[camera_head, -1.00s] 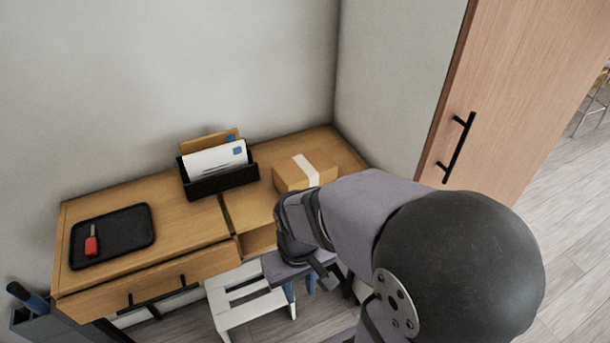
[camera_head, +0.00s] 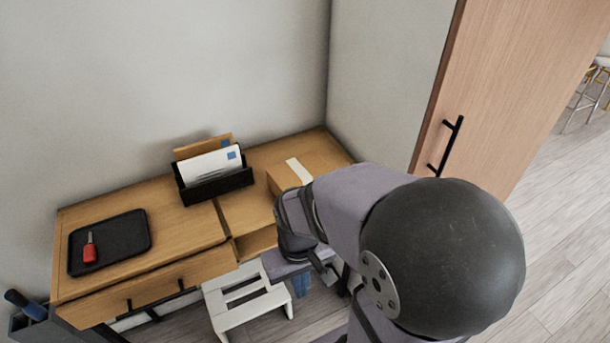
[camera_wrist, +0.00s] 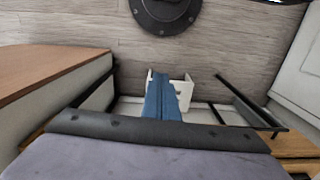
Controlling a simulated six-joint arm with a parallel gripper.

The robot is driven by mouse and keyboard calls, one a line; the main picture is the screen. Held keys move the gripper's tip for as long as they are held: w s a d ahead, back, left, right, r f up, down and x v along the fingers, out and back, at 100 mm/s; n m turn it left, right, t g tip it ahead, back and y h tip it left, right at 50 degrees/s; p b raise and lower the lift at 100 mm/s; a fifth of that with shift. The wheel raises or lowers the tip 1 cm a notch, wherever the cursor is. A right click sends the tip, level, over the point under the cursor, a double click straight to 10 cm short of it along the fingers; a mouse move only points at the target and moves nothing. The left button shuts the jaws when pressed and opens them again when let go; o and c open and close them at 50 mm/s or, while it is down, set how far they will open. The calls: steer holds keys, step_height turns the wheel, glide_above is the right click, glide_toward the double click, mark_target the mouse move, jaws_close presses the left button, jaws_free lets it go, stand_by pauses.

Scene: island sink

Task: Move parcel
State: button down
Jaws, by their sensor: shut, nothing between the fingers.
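The parcel, a brown cardboard box with a pale tape strip (camera_head: 284,178), sits on top of the wooden desk at its right part. My arm hides its right front side in the head view. My gripper (camera_head: 302,285) hangs in front of the desk, below the desktop level and apart from the parcel. Its blue fingers are together and empty. In the wrist view the fingers (camera_wrist: 162,98) show against a white stool, and the parcel is not in that view.
The desk (camera_head: 185,225) also holds a black letter holder (camera_head: 215,188) and a black tray (camera_head: 108,244) with a red-handled item (camera_head: 90,249). An open cubby (camera_head: 255,243) is under the right desktop. A white step stool (camera_head: 245,305) stands below. A wooden door (camera_head: 490,90) is at right.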

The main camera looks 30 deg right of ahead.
step_height(320, 180, up, 4)
steer(key=s+d+m+g+p, duration=0.1)
steer(key=d+p, duration=0.1)
steer(key=p, duration=0.3)
steer(key=t+p, duration=0.2)
steer(key=p, duration=0.5)
glide_toward(299, 178)
steer(key=s+d+r, duration=0.1)
steer(key=s, duration=0.4)
steer(key=shift+n+g, duration=0.4)
steer(key=shift+w+f+p, duration=0.45)
steer(key=shift+f+p, duration=0.25)
steer(key=shift+f, duration=1)
steer(key=shift+w+f+p, duration=0.45)
steer(key=shift+f+p, duration=0.2)
steer(key=shift+f, duration=1)
steer(key=shift+w+f+p, duration=0.45)
steer(key=shift+f+p, duration=0.25)
steer(key=shift+f, duration=1)
steer(key=shift+w, duration=0.1)
